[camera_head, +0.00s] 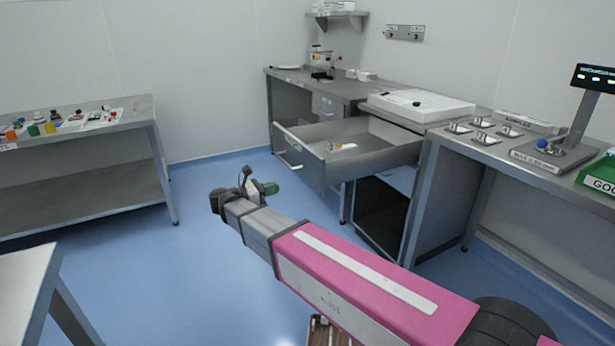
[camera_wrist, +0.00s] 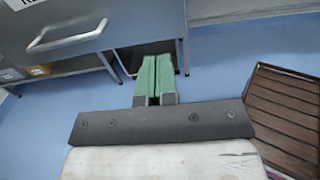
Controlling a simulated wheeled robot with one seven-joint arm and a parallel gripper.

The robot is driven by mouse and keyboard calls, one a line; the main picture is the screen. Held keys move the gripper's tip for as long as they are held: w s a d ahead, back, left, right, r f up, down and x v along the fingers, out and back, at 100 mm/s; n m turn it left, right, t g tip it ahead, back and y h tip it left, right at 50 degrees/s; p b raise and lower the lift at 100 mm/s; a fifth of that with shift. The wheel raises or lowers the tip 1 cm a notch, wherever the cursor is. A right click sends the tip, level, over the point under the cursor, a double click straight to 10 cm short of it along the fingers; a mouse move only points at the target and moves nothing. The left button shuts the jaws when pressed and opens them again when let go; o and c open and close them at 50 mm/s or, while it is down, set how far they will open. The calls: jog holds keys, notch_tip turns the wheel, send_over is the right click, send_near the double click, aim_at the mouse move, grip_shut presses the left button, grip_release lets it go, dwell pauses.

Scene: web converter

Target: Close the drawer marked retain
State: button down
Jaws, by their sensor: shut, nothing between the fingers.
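A grey drawer (camera_head: 307,165) is pulled out of the metal bench in the head view, with a small object inside. Its front, with a bar handle (camera_wrist: 68,36), fills the upper left of the wrist view.
An open dark compartment (camera_head: 381,215) lies under the drawer. A white board (camera_head: 415,104) lies on the bench top. A side table (camera_head: 90,135) with small items stands at left. A brown slatted thing (camera_wrist: 287,110) is at the right of the wrist view. Blue floor is clear between the tables.

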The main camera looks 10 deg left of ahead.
aim_at(315, 177)
jog(key=x, duration=1.4)
jog(key=shift+w, duration=0.15)
jog(key=x, duration=5)
jog(key=shift+w+a, duration=0.15)
jog(key=shift+w, duration=0.1)
